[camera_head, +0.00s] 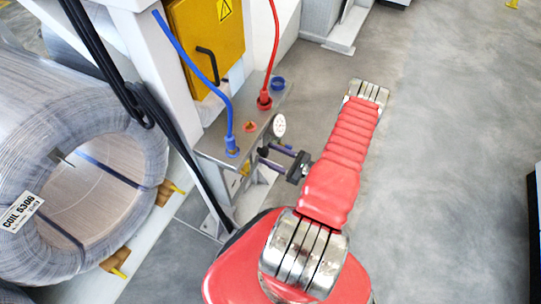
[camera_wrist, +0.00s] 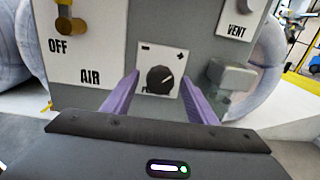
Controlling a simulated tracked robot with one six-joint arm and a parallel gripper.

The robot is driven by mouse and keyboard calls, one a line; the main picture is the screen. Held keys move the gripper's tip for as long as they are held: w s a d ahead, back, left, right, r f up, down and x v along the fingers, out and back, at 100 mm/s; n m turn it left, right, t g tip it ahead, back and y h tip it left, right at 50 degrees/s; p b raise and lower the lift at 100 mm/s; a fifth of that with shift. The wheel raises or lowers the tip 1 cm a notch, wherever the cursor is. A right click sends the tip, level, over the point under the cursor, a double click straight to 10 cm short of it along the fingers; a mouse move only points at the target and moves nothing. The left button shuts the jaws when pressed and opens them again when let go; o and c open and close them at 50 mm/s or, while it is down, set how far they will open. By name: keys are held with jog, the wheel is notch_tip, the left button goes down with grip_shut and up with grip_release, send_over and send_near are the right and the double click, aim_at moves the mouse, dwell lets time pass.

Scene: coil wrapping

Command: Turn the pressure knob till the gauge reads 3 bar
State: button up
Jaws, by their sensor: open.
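The pressure knob (camera_wrist: 160,82) is black and round, on a white plate with a minus mark at upper left and a plus at upper right. Its light pointer line points to the upper right. My gripper (camera_wrist: 161,75) has its two purple fingers open, one on each side of the knob; I cannot tell whether they touch it. In the head view my gripper (camera_head: 272,155) reaches left to the grey panel box.
A brass lever (camera_wrist: 68,20) by OFF and AIR labels is left of the knob; a VENT plate (camera_wrist: 237,22) is at the right. Red (camera_head: 273,50) and blue (camera_head: 195,65) hoses rise from the box. A large wire coil (camera_head: 60,160) stands left.

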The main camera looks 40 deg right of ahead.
jog(key=shift+c, duration=0.2)
jog(key=c, duration=0.9)
jog(key=shift+a, duration=0.25)
jog(key=shift+c, duration=0.6)
jog(key=shift+d, duration=0.2)
